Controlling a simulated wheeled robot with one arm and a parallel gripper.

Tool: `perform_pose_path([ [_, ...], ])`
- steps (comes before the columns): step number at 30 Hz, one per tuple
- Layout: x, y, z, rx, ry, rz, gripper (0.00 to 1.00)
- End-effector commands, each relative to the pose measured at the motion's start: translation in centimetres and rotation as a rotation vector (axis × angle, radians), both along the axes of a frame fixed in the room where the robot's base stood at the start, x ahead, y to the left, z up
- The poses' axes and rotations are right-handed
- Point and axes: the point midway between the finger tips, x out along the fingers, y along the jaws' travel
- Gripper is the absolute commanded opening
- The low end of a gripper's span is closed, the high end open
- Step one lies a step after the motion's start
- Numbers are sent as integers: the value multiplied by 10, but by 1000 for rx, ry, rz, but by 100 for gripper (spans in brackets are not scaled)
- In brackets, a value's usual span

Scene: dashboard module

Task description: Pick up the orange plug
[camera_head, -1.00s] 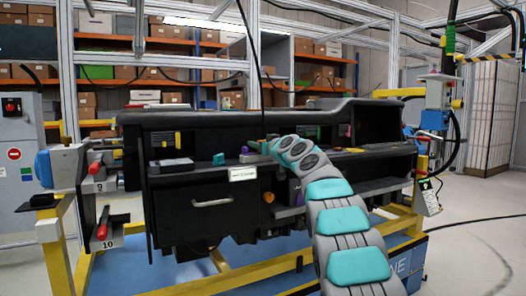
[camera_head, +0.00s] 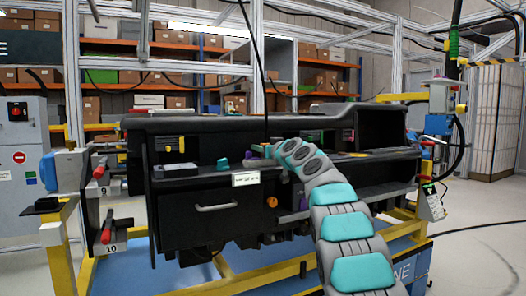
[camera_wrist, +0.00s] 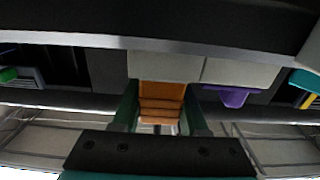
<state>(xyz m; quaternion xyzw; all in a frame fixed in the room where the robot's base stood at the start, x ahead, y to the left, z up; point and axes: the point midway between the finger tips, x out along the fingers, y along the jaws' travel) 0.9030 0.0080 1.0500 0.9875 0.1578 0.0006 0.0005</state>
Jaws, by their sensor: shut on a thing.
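The orange plug (camera_wrist: 160,98) is in the middle of the wrist view, ridged and block-shaped, against a pale grey panel. My gripper (camera_wrist: 160,108) is shut on it, with one dark green finger on each side. In the head view my gripper (camera_head: 264,150) is at the dashboard module (camera_head: 210,127), just right of a purple plug. It is small there and the orange plug between the fingers cannot be made out. Whether the plug is clear of the panel or touching it, I cannot tell.
A purple plug (camera_head: 248,156) and a teal plug (camera_head: 222,164) stand left of my gripper on the dashboard ledge. The purple plug also shows in the wrist view (camera_wrist: 235,97). An orange round part (camera_head: 272,202) is below. Yellow frame rails (camera_head: 60,262) support the module.

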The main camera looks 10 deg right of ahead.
Motion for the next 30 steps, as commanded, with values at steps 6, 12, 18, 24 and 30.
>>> perform_pose_path([
  [6,1,0,9,0,0,1,0],
  [12,1,0,19,1,-1,1,0],
  [18,0,1,27,0,0,2,0],
  [24,-2,-1,30,0,-1,-4,0],
  [30,-16,-2,29,1,1,-4,0],
])
